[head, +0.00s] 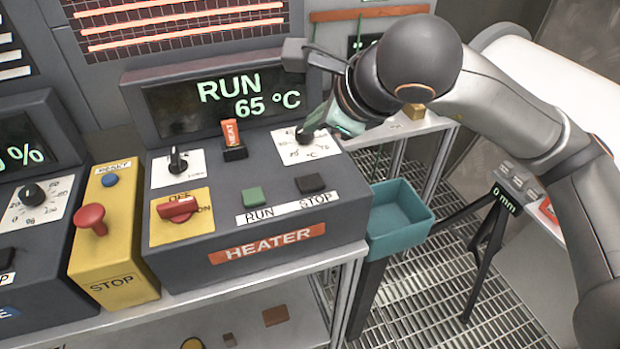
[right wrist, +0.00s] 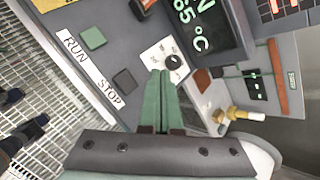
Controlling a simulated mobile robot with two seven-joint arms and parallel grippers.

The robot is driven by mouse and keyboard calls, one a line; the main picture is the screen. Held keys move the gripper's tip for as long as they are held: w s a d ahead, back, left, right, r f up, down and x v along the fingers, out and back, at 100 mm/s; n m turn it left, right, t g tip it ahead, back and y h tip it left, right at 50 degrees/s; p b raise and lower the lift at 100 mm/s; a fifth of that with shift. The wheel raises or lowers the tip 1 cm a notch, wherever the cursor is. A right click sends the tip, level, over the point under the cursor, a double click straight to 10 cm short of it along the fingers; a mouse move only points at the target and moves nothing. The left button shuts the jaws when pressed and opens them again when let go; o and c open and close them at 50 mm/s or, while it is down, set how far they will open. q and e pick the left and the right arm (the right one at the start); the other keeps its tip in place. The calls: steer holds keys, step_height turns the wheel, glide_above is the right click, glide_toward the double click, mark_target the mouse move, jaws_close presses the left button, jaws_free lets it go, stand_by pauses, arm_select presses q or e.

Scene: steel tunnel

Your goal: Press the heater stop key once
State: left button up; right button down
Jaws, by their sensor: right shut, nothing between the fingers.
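The heater panel (head: 225,185) is a dark grey sloped box with an orange HEATER label. Its display (head: 215,104) reads RUN 65 °C. The dark stop key (head: 310,184) sits at the panel's front right, above the STOP label; it also shows in the right wrist view (right wrist: 124,81). The green run key (head: 253,196) is to its left. My right gripper (head: 318,122) is shut and empty over the panel's back right, near the temperature dial. In the right wrist view its green fingers (right wrist: 162,75) are together, pointing towards the dial, apart from the stop key. My left gripper is not in view.
A teal bin (head: 400,215) is to the right, above grating.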

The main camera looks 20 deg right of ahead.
mark_target(315, 184)
step_height(315, 184, down, 8)
steer(key=b, duration=0.4)
steer(key=shift+b, duration=0.3)
steer(key=shift+f+b, duration=0.35)
steer(key=shift+b, duration=0.1)
stand_by(1.4)
steer(key=shift+f+b, duration=0.4)
steer(key=shift+b, duration=0.4)
steer(key=shift+f+b, duration=0.5)
steer(key=shift+b, duration=0.2)
stand_by(0.4)
steer(key=shift+r, duration=0.15)
steer(key=shift+r+p, duration=0.3)
steer(key=shift+r, duration=0.45)
